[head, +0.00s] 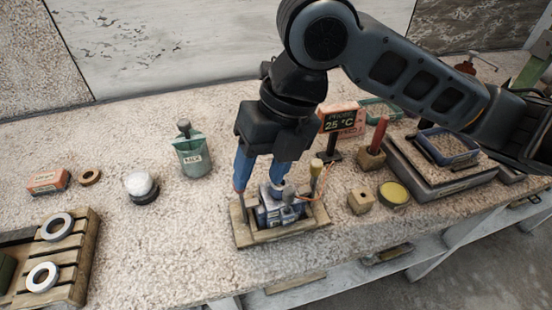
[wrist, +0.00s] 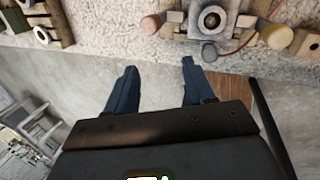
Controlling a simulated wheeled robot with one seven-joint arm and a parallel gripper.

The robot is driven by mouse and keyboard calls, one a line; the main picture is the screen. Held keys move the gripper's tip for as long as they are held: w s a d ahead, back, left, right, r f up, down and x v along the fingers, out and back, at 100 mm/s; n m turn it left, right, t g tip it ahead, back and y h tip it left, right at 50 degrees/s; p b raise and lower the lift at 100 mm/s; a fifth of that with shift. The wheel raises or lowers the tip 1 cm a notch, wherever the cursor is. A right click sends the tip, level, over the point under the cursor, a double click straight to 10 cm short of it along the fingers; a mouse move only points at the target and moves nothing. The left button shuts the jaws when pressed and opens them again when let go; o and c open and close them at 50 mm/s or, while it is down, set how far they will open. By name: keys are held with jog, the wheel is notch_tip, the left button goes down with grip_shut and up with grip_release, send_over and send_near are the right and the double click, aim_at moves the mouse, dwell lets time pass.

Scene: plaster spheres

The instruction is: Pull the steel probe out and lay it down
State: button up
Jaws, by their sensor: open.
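A wooden frame (head: 282,236) on the bench holds a blue-grey block (head: 268,215). A small grey upright piece (head: 288,196) at the block seems to be the steel probe; its lower part is hidden. An orange cable (head: 312,194) runs between it and a yellow-capped post (head: 316,168). The wrist view shows a grey rounded end (wrist: 209,52) near that cable and the tan cap (wrist: 277,38). My gripper (head: 260,188) is open with its blue fingers pointing down, seen in front of the block's left part. In the wrist view my gripper (wrist: 160,68) has nothing between its fingers.
A green tin (head: 192,155) and white sphere (head: 138,184) stand left. Bench front left of the frame is bare.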

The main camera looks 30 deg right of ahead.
aim_at(289, 190)
jog(key=d, duration=0.1)
jog(key=d+h, duration=0.1)
jog(key=d, duration=0.1)
jog(key=s+d+f+n+g+h, duration=0.1)
jog(key=d, duration=0.1)
jog(key=shift+a+f+p, duration=0.15)
jog(key=shift+f, duration=1.8)
jog(key=shift+a+f+p, duration=0.1)
jog(key=shift+f+p, duration=0.05)
jog(key=shift+f, duration=1.75)
grip_shut()
jog(key=c, duration=0.7)
grip_release()
grip_shut()
jog(key=shift+r, duration=0.15)
jog(key=shift+r+p, duration=1.95)
jog(key=shift+r, duration=0.85)
